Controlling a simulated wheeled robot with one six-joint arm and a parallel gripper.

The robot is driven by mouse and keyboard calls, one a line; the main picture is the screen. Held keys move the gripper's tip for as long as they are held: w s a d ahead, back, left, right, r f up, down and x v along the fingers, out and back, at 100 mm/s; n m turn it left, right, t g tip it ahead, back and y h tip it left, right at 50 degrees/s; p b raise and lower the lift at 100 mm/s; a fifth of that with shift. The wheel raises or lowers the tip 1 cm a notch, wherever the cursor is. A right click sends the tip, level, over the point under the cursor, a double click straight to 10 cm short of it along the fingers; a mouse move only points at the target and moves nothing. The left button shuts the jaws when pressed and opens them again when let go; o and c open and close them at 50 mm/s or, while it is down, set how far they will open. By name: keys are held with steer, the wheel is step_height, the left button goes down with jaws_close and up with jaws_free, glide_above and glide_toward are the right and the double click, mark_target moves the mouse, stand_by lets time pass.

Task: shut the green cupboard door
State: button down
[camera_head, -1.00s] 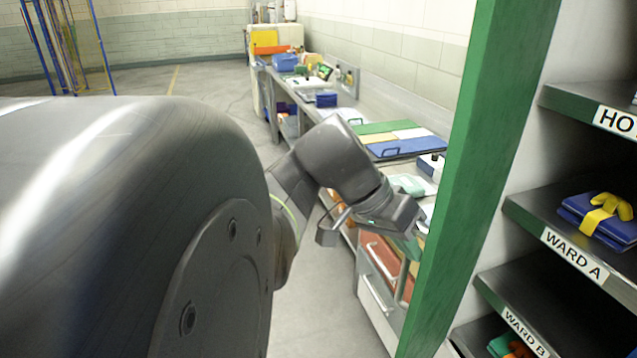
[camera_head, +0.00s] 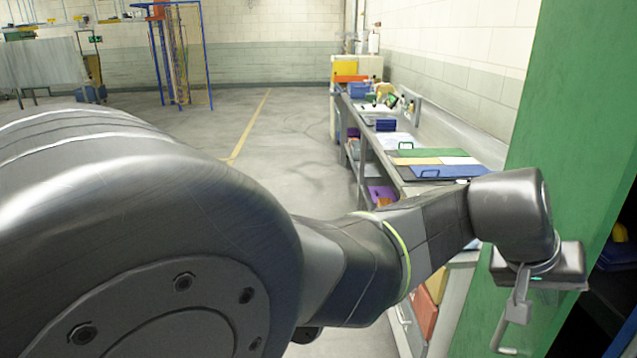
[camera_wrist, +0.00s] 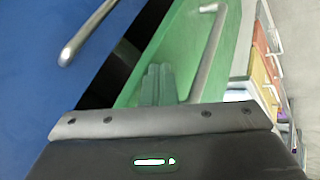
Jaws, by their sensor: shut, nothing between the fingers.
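The green cupboard door (camera_head: 575,110) stands at the right of the head view, and a dark gap beside its right edge shows part of the cupboard inside, so it is ajar. In the wrist view the green door (camera_wrist: 185,45) has a long metal handle (camera_wrist: 212,45); a dark gap parts it from a blue panel (camera_wrist: 35,60). My gripper (camera_wrist: 158,85) is shut and empty, its fingers over the green face left of the handle. I cannot tell whether they touch it. In the head view my wrist hides part of the door, and the fingertips cannot be made out.
A metal handle (camera_wrist: 88,32) stands out from the blue panel. A workbench (camera_head: 410,180) with coloured boards runs along the wall behind the door, with drawers (camera_head: 425,310) below. Open floor (camera_head: 290,150) lies ahead to the left.

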steer(key=s+d+p, duration=0.1)
steer(key=d, duration=0.6)
steer(key=shift+s+d, duration=0.25)
steer(key=shift+s, duration=0.15)
